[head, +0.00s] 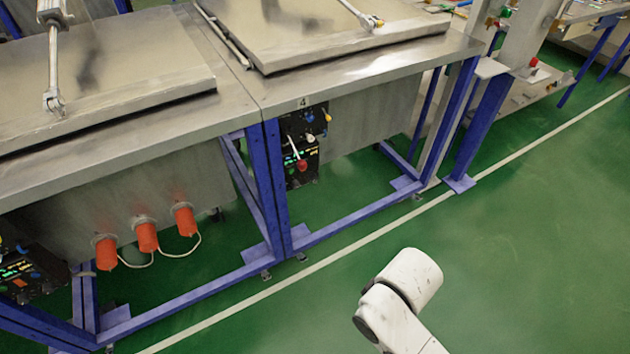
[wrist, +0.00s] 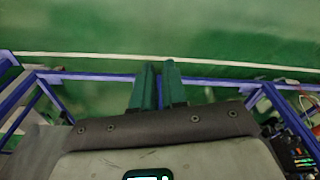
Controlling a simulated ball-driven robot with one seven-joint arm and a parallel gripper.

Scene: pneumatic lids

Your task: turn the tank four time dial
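The tank marked 4 (head: 385,42) is a metal-topped bench on a blue frame in the head view. Its dark control panel (head: 301,147) hangs under the front left of the top, with small yellow, blue and white knobs and a red knob. The time dial cannot be picked out among them at this size. My gripper (wrist: 159,68) shows in the wrist view. Its two dark green fingers are slightly apart, with nothing between them. In the head view my white arm is in front of the bench, right of the panel, and the gripper is out of view.
A neighbouring tank (head: 120,65) is on the left, with several orange fittings (head: 147,237) and another panel (head: 28,272) below. Blue legs (head: 277,185) and floor rails border the panel. Green floor (head: 530,250) is clear at right. A panel (wrist: 296,158) shows in the wrist view.

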